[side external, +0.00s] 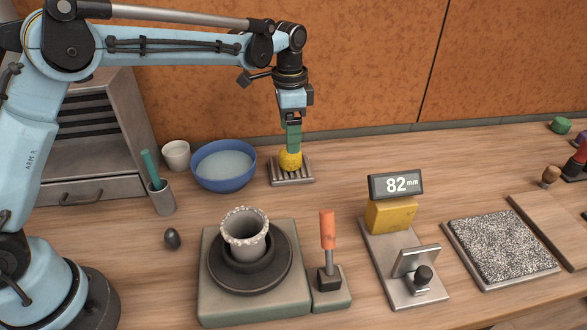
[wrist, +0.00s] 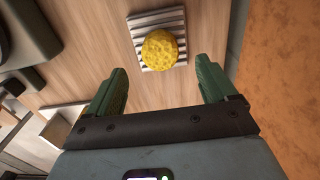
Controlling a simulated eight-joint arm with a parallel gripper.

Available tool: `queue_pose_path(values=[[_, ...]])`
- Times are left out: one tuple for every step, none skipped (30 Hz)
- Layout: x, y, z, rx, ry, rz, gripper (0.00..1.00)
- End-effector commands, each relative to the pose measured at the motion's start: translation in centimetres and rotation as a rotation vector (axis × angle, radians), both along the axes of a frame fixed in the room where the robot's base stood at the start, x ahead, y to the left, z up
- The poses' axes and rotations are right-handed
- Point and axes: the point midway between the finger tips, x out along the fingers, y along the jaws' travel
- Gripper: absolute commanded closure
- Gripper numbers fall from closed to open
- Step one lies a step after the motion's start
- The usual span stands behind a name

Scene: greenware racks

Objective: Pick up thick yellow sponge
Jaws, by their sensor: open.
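The yellow sponge (side external: 290,160) is round and thick and sits on a small ridged metal tray (side external: 280,181) toward the back of the bench. My gripper (side external: 293,148) is over it in the side view, and its green fingers hide part of the sponge's top. In the wrist view the sponge (wrist: 159,49) lies on the ridged tray (wrist: 146,20), beyond the fingertips. My gripper (wrist: 160,80) is open there with nothing between its fingers.
A blue bowl of pale liquid (side external: 225,182) and a white cup (side external: 176,155) stand left of the tray. A wheel (side external: 211,290) bearing a rough-rimmed pot (side external: 262,247) and an orange-handled lever (side external: 327,230) are in front. A gauge reading 82 mm (side external: 372,187) is to the right.

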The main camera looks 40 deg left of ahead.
Motion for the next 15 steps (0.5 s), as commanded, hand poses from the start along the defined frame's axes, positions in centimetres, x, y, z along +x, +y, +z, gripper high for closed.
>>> queue_pose_path(values=[[0.0, 0.0, -0.5, 0.0, 0.0, 0.0, 0.15], [0.0, 0.0, -0.7, 0.0, 0.0, 0.001, 0.15], [0.0, 0.0, -0.9, 0.0, 0.0, 0.001, 0.15], [0.0, 0.0, -1.0, 0.0, 0.0, 0.001, 0.15], [0.0, 0.0, -1.2, 0.0, 0.0, 0.001, 0.15], [0.0, 0.0, -1.4, 0.0, 0.0, 0.001, 0.15], [0.0, 0.0, -1.7, 0.0, 0.0, 0.001, 0.15], [0.0, 0.0, -2.0, 0.0, 0.0, 0.001, 0.15], [0.0, 0.0, -2.6, 0.0, 0.0, 0.001, 0.15], [0.0, 0.0, -3.0, 0.0, 0.0, 0.001, 0.15], [0.0, 0.0, -3.5, 0.0, 0.0, 0.001, 0.15], [0.1, 0.0, -4.1, 0.0, 0.0, 0.001, 0.15], [0.1, 0.0, -4.6, -0.001, -0.001, 0.001, 0.15], [0.1, 0.0, -4.9, -0.001, -0.001, 0.001, 0.15], [0.0, 0.0, -5.4, -0.001, -0.001, 0.001, 0.15]])
